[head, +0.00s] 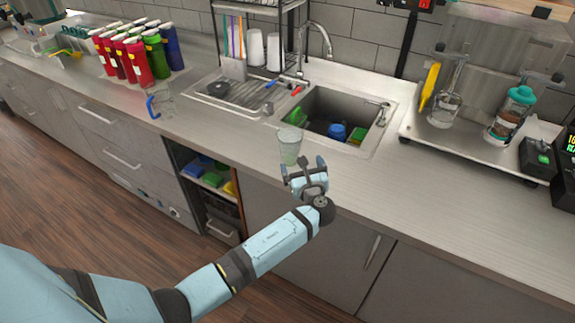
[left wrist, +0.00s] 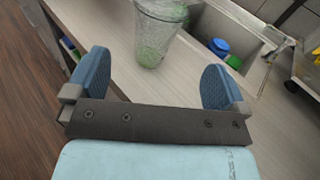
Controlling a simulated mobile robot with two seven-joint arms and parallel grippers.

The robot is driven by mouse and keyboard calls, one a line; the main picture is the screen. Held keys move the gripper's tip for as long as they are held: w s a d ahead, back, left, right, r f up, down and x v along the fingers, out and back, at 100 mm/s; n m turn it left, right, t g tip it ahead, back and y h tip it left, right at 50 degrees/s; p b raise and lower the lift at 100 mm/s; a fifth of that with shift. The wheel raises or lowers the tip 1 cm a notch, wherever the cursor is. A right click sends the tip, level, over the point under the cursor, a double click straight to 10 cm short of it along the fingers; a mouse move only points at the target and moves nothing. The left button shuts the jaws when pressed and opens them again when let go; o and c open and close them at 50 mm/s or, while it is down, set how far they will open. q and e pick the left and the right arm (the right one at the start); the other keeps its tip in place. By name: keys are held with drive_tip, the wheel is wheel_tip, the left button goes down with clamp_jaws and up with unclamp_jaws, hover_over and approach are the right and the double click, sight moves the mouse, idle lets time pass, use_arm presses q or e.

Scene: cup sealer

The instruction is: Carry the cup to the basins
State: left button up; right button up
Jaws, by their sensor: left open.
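A clear, see-through cup (head: 289,146) stands upright on the counter in front of the sink basin (head: 352,108). My left gripper (head: 305,172) is open at the counter's front edge, just short of the cup. In the left wrist view the cup (left wrist: 158,35) stands ahead of the open fingers (left wrist: 158,85), roughly between them in line but beyond their tips, with no contact visible. The basin also shows in the left wrist view (left wrist: 262,40). It holds a blue item (head: 338,131) and green items. My right gripper is not in view.
A drainboard (head: 232,97) lies left of the basin, with a faucet (head: 322,40) behind. A clear pitcher with a blue handle (head: 160,103) and several bottles (head: 130,55) stand at the left. A tray (head: 420,128) with a shaker (head: 512,112) is at the right. The counter (head: 420,200) right of the cup is clear.

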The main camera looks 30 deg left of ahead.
use_arm(q)
drive_tip(key=s+d+f+n+g+h, duration=0.3)
drive_tip(key=s+f+n+h, duration=0.65)
drive_tip(key=s+f, duration=0.65)
drive_tip(key=s+d+r+n+h, duration=0.1)
drive_tip(key=s+n+h, duration=0.1)
drive_tip(key=s+n, duration=0.5)
drive_tip(key=s+d+r+n+h, duration=0.1)
drive_tip(key=s+n+h, duration=0.2)
drive_tip(key=s+n, duration=0.4)
drive_tip(key=s, duration=0.3)
drive_tip(key=shift+s+d+r+n+t, duration=0.25)
drive_tip(key=shift+n+t, duration=0.1)
drive_tip(key=shift+t, duration=0.05)
